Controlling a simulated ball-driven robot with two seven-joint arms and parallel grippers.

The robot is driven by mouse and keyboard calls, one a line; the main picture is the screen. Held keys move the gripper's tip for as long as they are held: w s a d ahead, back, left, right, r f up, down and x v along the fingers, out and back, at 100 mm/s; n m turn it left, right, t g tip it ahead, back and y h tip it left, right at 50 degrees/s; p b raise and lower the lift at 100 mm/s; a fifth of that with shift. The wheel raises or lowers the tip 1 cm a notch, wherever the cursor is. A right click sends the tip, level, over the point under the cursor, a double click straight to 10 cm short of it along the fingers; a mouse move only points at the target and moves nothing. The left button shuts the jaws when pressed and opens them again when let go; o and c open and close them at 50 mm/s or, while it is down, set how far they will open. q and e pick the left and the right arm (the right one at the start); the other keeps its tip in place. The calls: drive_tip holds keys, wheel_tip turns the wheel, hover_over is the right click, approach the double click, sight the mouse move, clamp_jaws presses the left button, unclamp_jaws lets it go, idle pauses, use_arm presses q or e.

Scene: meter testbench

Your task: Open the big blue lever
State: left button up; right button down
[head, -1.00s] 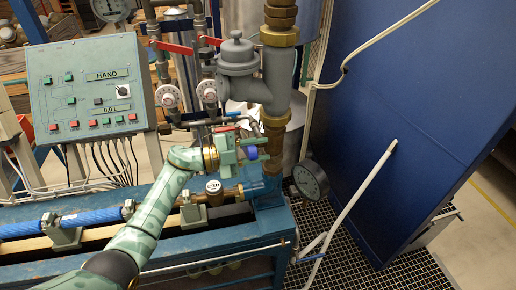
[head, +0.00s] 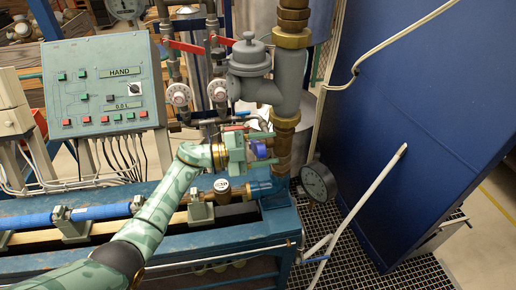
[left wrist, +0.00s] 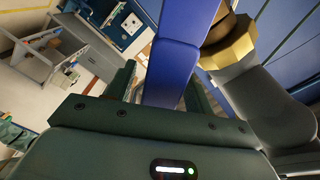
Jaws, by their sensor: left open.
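The big blue lever (left wrist: 175,60) shows large in the left wrist view as a flat blue bar running down from the top edge. Its lower end lies between the two dark green fingers of my left gripper (left wrist: 160,95). The fingers are open, one on each side of the bar, and I cannot tell whether either touches it. In the head view the lever (head: 260,150) is a small blue patch at the tips of my left gripper (head: 258,147), in front of the vertical brass and grey pipe. The gripper hides part of it. My right gripper is not in view.
A control panel (head: 102,87) stands at the left. Two red-handled valves (head: 185,46) and white dials (head: 178,94) are behind the gripper. A round gauge (head: 319,182) hangs right of the pipe. A large blue cabinet (head: 430,110) fills the right. Blue pipe (head: 100,213) lies along the bench.

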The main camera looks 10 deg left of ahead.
use_arm(q)
drive_tip(key=b+v, duration=0.3)
drive_tip(key=v, duration=1.3)
drive_tip(key=shift+a+b, duration=0.2)
drive_tip(key=shift+b, duration=0.15)
